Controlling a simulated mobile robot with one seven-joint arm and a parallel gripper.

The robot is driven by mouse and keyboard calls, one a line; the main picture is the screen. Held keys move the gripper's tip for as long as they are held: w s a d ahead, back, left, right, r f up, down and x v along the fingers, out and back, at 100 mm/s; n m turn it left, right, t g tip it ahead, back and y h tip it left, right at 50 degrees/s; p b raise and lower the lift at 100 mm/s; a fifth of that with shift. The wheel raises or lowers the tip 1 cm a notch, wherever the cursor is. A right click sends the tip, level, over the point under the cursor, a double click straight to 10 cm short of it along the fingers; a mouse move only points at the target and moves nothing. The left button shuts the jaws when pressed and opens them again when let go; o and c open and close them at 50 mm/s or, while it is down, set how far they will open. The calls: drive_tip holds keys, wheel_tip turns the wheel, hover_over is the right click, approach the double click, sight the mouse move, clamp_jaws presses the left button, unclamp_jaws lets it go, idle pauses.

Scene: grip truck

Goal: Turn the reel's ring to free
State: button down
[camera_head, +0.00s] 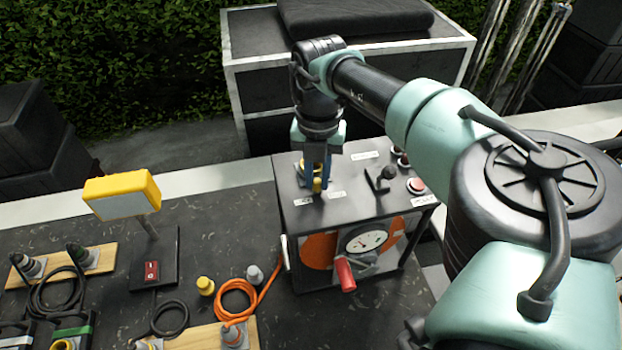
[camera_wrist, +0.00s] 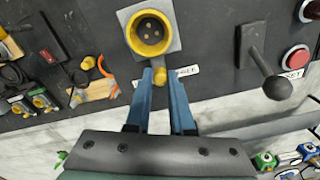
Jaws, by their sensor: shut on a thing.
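The reel is a dark box (camera_head: 350,222) with an orange cable drum and a gauge on its front. On its top is a yellow ring (camera_wrist: 133,40) around a dark round socket with holes, on a grey square plate. A short yellow tab (camera_wrist: 159,76) sticks out from the ring towards my gripper. My gripper (camera_wrist: 160,80) points down at the box top, its two blue fingers shut on this tab. It also shows in the head view (camera_head: 317,183), where it hides most of the ring. Small white labels (camera_wrist: 187,71) lie beside the tab; I cannot read them clearly.
A black lever (camera_head: 382,178) and red buttons (camera_head: 416,185) stand right of the ring. A red crank handle (camera_head: 344,272) juts from the front. A yellow-headed lamp (camera_head: 122,194), orange cable (camera_head: 236,298) and plugs lie to the left. A large case (camera_head: 255,75) stands behind.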

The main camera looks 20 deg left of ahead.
drive_tip(key=n, duration=0.1)
drive_tip(key=w+d+n+b, duration=0.1)
drive_tip(key=n, duration=0.1)
drive_tip(key=shift+d, duration=0.1)
drive_tip(key=shift+w+d+r+n+b, duration=0.15)
drive_tip(key=shift+w+n+b, duration=0.15)
drive_tip(key=shift+n, duration=0.35)
drive_tip(key=shift+w+d+f+n+b, duration=0.1)
drive_tip(key=shift+w+n+b, duration=0.15)
drive_tip(key=shift+n, duration=0.4)
drive_tip(key=shift+r, duration=0.1)
drive_tip(key=c, duration=0.8)
unclamp_jaws()
drive_tip(key=shift+s, duration=0.1)
wheel_tip(320, 180, up, 13)
drive_tip(key=b, duration=0.3)
drive_tip(key=shift+b, duration=0.35)
